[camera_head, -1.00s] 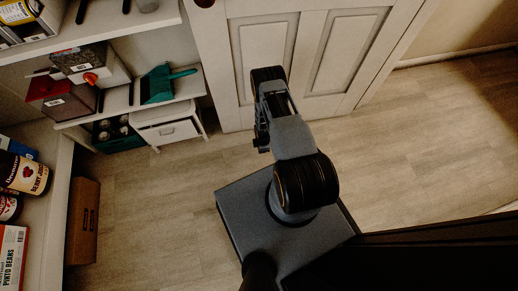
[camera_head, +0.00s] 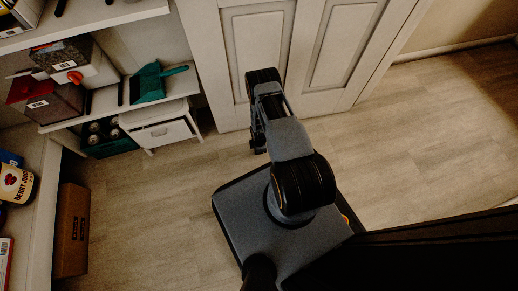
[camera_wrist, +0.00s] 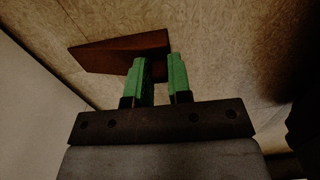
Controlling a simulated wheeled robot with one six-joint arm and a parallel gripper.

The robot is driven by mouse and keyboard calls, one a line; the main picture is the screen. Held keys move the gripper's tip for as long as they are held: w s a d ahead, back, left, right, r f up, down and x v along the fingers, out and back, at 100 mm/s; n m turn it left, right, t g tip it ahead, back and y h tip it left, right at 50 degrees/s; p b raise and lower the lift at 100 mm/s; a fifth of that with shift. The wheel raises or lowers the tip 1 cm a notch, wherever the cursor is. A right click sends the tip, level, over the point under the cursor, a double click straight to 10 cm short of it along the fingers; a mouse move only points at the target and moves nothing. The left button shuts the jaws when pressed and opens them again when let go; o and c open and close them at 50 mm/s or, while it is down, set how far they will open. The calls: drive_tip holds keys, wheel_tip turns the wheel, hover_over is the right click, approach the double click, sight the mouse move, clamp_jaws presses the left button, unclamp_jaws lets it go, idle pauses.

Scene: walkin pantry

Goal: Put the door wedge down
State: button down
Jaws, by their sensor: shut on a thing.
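The door wedge (camera_wrist: 118,52) is a dark brown, tapered block in the wrist view. My gripper (camera_wrist: 159,65) has green fingers, shut on the wedge near its thick end, and the thin end points left. The wood-look floor (camera_wrist: 225,45) lies behind the wedge. I cannot tell whether the wedge touches the floor. In the head view my arm stands in front of the white door, and I cannot make out the wedge there.
A white panelled door (camera_head: 258,60) stands ahead. At left are shelves with a teal dustpan (camera_head: 150,84), a small white drawer unit (camera_head: 160,133) and a cardboard box (camera_head: 72,230) on the floor. The floor (camera_head: 400,130) at right is clear.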

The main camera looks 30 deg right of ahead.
drive_tip(key=shift+f, duration=0.2)
drive_tip(key=c, duration=1.1)
unclamp_jaws()
drive_tip(key=shift+o, duration=0.2)
drive_tip(key=shift+r, duration=0.1)
